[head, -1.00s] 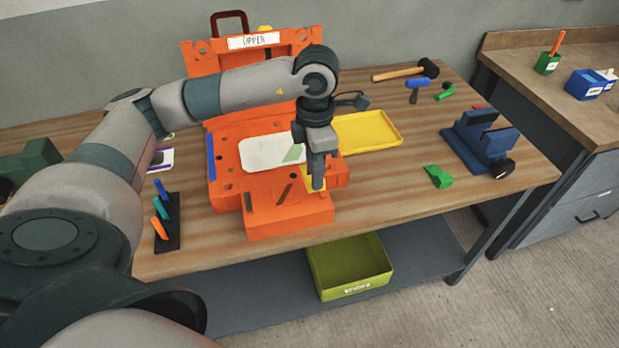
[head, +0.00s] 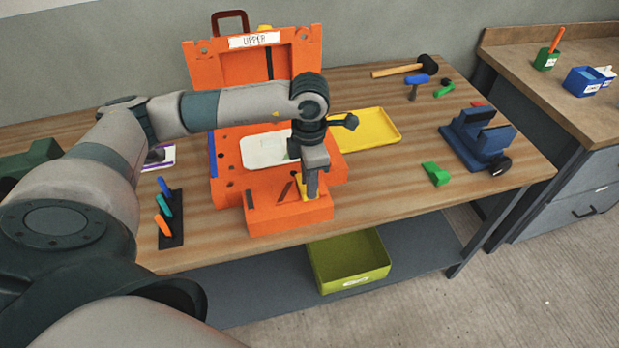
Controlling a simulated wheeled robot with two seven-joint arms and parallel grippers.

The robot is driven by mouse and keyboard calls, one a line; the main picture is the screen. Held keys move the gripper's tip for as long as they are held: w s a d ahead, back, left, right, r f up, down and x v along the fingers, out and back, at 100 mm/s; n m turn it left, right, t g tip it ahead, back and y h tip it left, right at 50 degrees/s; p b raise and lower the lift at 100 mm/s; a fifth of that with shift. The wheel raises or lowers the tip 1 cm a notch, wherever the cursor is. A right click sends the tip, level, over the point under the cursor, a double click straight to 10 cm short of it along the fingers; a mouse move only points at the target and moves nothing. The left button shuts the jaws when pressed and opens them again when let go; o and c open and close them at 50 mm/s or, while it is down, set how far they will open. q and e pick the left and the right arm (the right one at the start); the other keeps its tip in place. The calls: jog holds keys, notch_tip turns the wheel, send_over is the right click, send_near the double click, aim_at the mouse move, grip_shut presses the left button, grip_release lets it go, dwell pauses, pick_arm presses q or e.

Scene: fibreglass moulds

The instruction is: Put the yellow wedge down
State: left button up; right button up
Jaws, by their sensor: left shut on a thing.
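My left gripper (head: 311,192) points down over the front right part of the orange mould (head: 285,215). It is shut on the yellow wedge (head: 303,181). Only a thin strip of the wedge shows beside the fingers; the rest is hidden behind them. I cannot tell whether the wedge touches the mould. The mould's upper half, labelled UPPER, stands upright behind (head: 205,62). My right gripper is not in view.
A yellow tray (head: 391,137) lies right of the mould. A green wedge (head: 436,173) and a blue vise (head: 478,140) are farther right. A green bin (head: 350,284) sits on the shelf below. The table's front right is mostly clear.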

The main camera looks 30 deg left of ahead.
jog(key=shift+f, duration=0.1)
pick_arm(q)
jog(key=shift+f, duration=0.2)
jog(key=o, duration=1.1)
jog(key=shift+r, duration=0.1)
jog(key=shift+c, duration=0.2)
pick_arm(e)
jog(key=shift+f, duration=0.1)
pick_arm(q)
jog(key=shift+r, duration=0.4)
notch_tip(320, 180, up, 12)
jog(key=b, duration=0.4)
jog(key=shift+f, duration=0.25)
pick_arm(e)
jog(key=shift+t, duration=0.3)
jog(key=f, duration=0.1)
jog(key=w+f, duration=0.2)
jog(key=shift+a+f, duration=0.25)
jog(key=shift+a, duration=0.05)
